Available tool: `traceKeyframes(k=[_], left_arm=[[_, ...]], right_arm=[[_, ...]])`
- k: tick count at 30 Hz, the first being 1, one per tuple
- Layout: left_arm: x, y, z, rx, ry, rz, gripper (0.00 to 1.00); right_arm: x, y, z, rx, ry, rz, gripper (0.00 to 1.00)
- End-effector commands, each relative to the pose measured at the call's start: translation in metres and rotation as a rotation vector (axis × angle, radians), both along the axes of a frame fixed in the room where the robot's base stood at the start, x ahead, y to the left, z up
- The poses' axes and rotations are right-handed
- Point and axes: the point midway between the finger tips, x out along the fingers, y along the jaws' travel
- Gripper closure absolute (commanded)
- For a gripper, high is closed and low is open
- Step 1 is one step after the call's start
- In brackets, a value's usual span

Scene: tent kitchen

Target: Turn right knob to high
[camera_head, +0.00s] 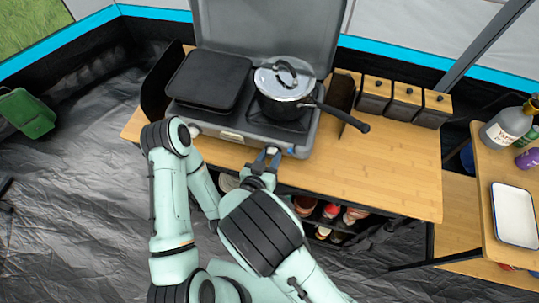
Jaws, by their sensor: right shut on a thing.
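The grey camping stove (232,128) stands on the wooden table, with its lid raised. Its right knob (271,150) is on the front panel, a small pale shape mostly covered by my gripper. My right gripper (265,157) reaches up to the panel from below, and its fingers are shut on this knob. The knob's mark and setting cannot be read. The left knob (194,131) shows at the panel's left end. My left arm is folded at the left, and its gripper is hidden.
A lidded pot (285,82) stands on the right burner, its black handle pointing right. A black griddle (209,80) covers the left side. Several canisters (405,100) stand at the back right. The table's right front (385,180) is clear. Jars sit on a shelf below.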

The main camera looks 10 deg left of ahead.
Motion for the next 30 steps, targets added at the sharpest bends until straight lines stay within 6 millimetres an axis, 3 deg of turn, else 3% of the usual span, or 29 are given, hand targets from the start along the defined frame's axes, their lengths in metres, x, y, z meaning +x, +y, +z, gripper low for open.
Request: traceKeyframes(k=[21, 22, 23, 30], left_arm=[[0.005, 0.0, 0.0055, 0.0, -0.006, 0.0, 0.39], [0.005, 0.0, 0.0055, 0.0, -0.006, 0.0, 0.39], [0.005, 0.0, 0.0055, 0.0, -0.006, 0.0, 0.39], [0.005, 0.0, 0.0055, 0.0, -0.006, 0.0, 0.39]], right_arm=[[0.0004, -0.001, 0.0001, -0.081, 0.0, -0.003, 0.94], [0.0005, -0.0011, 0.0001, -0.081, 0.0, -0.004, 0.61], [0.0004, -0.0011, 0.0002, -0.081, 0.0, -0.004, 0.54], [0.0004, -0.0004, 0.0, -0.08, 0.0, -0.002, 0.54]])
